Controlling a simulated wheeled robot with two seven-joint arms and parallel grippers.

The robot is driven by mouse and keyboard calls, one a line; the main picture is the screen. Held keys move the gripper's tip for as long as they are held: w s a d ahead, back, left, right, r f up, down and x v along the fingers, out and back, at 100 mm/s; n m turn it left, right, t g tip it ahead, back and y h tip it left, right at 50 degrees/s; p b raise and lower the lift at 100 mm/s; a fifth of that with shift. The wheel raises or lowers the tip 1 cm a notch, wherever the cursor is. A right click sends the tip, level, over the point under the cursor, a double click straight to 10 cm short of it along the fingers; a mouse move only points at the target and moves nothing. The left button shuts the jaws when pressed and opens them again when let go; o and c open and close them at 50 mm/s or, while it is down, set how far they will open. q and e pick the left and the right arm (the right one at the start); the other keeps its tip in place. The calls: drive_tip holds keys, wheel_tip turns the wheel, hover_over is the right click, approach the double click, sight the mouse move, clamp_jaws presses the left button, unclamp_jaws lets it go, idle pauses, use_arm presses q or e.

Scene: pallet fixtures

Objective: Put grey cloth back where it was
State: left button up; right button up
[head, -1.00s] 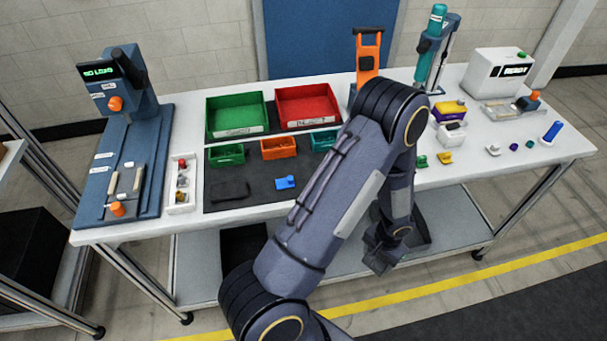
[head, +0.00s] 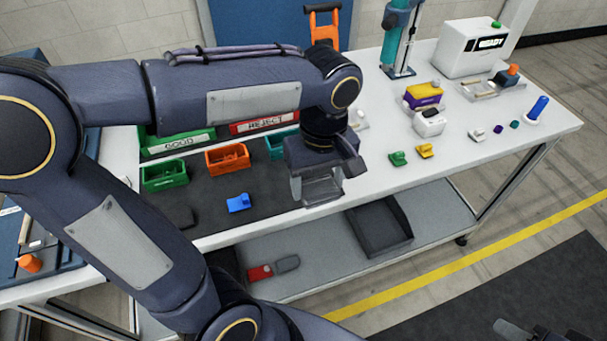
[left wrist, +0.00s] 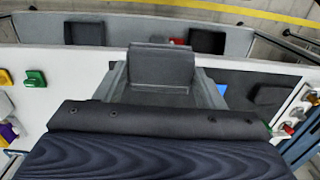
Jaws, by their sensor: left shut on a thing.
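My left gripper (head: 320,195) hangs over the front edge of the table, right of the dark mat, and is shut. In the left wrist view, a grey folded piece, which looks like the grey cloth (left wrist: 161,68), sits between the fingers of the left gripper (left wrist: 160,90). In the head view the cloth is hard to tell from the fingers. It seems clear of the tabletop. A grey part at the bottom right edge may be my right gripper (head: 512,330); its jaws cannot be made out.
The dark mat (head: 215,222) holds a blue part (head: 238,203), a dark pad (head: 180,216) and small bins, one orange (head: 228,158). Green and yellow parts (head: 425,151) lie to the right. The lower shelf bears a black tray (head: 381,228) and a red-and-grey item (head: 272,269).

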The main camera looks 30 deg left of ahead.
use_arm(q)
drive_tip(key=w+a+f, duration=0.3)
drive_tip(key=w+f, duration=0.1)
drive_tip(key=w+a+f+p, duration=0.1)
drive_tip(key=w+a+f, duration=0.3)
drive_tip(key=shift+a, duration=0.25)
drive_tip(key=f, duration=0.3)
drive_tip(key=shift+w+a+f, duration=0.2)
drive_tip(key=shift+f, duration=0.3)
drive_tip(key=shift+f, duration=0.15)
drive_tip(key=o, duration=1)
drive_tip(key=shift+o, duration=0.2)
